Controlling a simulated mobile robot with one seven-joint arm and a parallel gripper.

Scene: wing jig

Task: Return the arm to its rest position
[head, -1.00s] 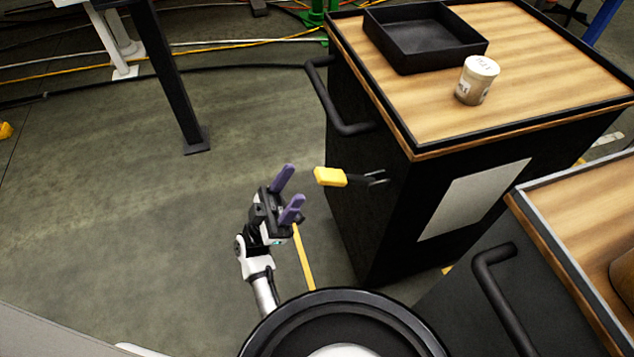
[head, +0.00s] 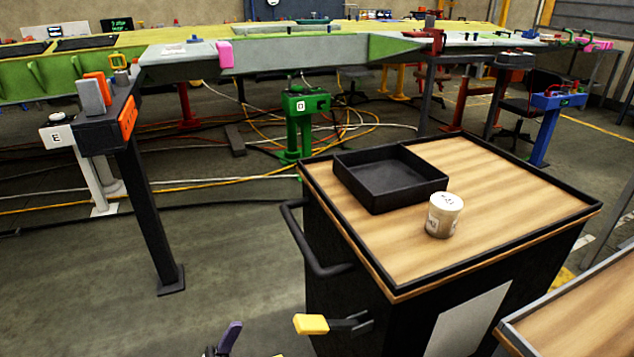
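My gripper (head: 253,346) is at the bottom edge of the head view, low over the floor and left of the wooden-topped cart. The rest of my gripper and the arm are cut off by the frame. A yellow block (head: 311,324) with a dark grey bracket is just right of my gripper, against the cart's side. A gap shows between it and the fingers.
The cart (head: 520,205) carries a black tray (head: 395,192) and a labelled tin (head: 444,215). Its black handle (head: 312,250) sticks out leftward. A dark post (head: 150,215) stands at left. Another worktop (head: 585,320) is at lower right. The wing (head: 300,52) spans the back. Floor between post and cart is clear.

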